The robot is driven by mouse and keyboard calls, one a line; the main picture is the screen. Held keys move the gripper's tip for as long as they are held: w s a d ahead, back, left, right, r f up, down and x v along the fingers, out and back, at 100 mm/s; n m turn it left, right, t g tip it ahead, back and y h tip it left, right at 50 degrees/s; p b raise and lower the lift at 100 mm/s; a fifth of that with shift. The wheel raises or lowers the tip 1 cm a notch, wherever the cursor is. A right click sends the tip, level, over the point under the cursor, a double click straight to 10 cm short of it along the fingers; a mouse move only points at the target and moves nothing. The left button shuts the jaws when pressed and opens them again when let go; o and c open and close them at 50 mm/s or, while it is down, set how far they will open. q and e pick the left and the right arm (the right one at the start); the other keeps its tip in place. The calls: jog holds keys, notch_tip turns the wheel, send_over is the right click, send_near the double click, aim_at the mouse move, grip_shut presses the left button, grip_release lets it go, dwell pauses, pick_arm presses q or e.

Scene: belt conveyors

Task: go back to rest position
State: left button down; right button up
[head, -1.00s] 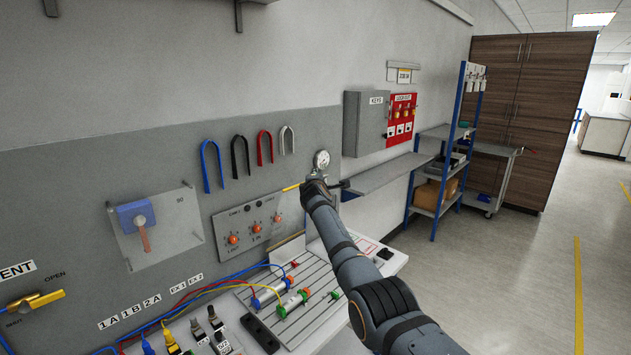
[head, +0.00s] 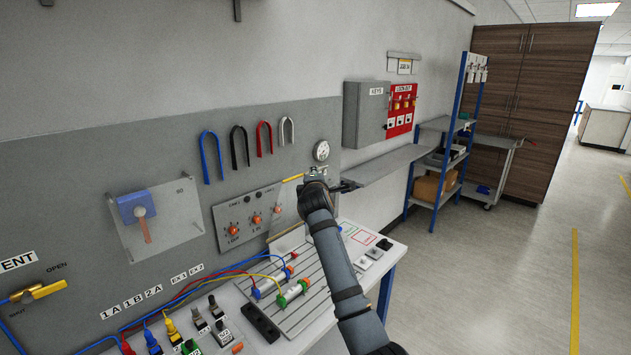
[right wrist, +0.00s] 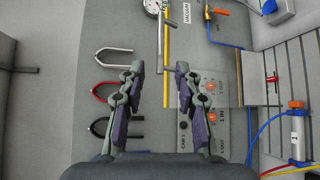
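My right arm reaches in from the lower right in the head view. My right gripper (head: 345,187) is in front of the wall panel (head: 90,195), near the round gauge (head: 321,151). In the right wrist view my right gripper (right wrist: 160,90) has its two fingers spread apart with nothing held between them. A yellow bar (right wrist: 167,55) on the panel shows beyond the gap between the fingers. It seems apart from both fingers. In the head view the gripper's fingertips are small and partly hidden by the wrist. My left gripper is in neither view.
A bench with a slotted plate (head: 300,310), cylinders and hoses lies below the arm. Hooks (head: 240,150) hang on the panel. A grey wall shelf (head: 385,166) and a blue-posted rack (head: 440,170) stand beyond. The floor at right (head: 510,270) is clear.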

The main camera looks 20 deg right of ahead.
jog(key=shift+s+a, duration=0.15)
jog(key=shift+s, duration=0.3)
